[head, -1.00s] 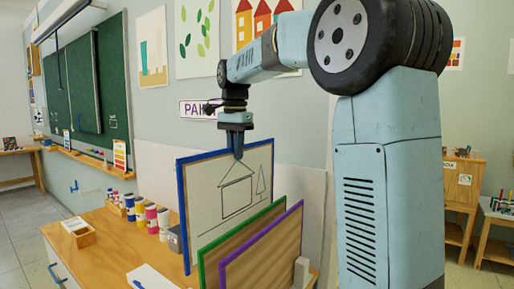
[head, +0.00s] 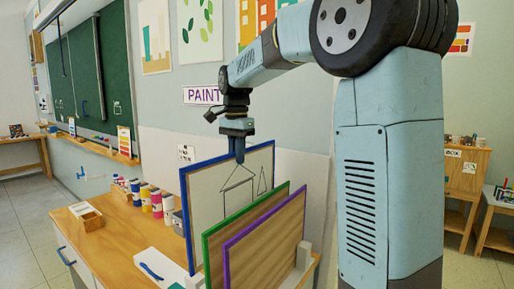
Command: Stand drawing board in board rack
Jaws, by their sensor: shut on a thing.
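The drawing board (head: 210,200), blue-rimmed with a line-drawn house and tree, is upright. My gripper (head: 239,157) is shut on its top edge near the middle. The board rack shows as a pale grey upright (head: 303,256) at the right and a grey piece at the lower front. A green-rimmed board (head: 226,242) and a purple-rimmed board (head: 264,250) stand in it. The held board is behind the green one. Its lower part is hidden by these boards, so I cannot tell whether it touches the rack.
A wall is close behind. Floor is free at left.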

